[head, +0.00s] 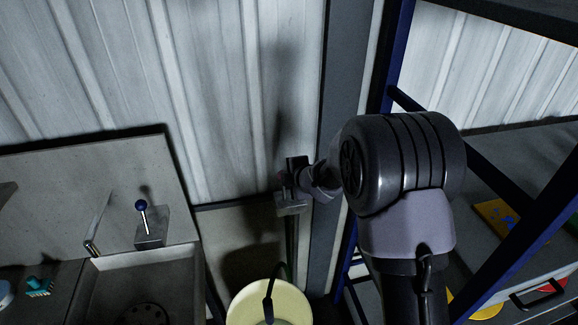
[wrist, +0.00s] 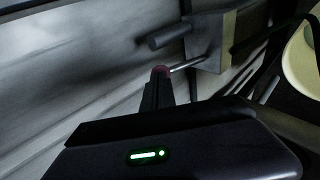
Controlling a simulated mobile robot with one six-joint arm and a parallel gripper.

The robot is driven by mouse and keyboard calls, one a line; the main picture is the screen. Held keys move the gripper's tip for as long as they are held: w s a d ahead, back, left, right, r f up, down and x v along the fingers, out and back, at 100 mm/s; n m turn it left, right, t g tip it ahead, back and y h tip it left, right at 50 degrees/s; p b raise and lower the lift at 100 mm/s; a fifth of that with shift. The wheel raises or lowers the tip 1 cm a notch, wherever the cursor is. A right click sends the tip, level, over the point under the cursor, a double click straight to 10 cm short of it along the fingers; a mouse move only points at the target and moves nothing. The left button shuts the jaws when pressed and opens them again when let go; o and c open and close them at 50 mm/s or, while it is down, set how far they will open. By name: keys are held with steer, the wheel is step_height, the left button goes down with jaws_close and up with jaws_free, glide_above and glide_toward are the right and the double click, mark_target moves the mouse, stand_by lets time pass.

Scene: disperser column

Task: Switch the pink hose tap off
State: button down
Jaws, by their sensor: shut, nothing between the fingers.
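The pink hose tap is a small pink-red knob (wrist: 161,69) on a thin metal lever (wrist: 186,64), which comes out of a grey block (wrist: 207,45) on the wall in the wrist view. In the head view the grey block (head: 291,206) stands against the wall, and the knob is mostly hidden by my gripper. My gripper (wrist: 157,82) is shut and empty, with its fingertips right at the knob. I cannot tell whether they touch it. In the head view my gripper (head: 294,166) is just above the block.
A pale yellow bucket (head: 250,309) stands below the tap; a dark hose hangs into it. At left is a sink (head: 185,278) with a blue-knobbed lever (head: 141,205) on another block. A dark blue rack (head: 386,75) stands close to my arm on the right.

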steer(key=shift+w+a+p, duration=0.15)
steer(key=shift+w+p, duration=0.5)
steer(key=shift+p, duration=0.05)
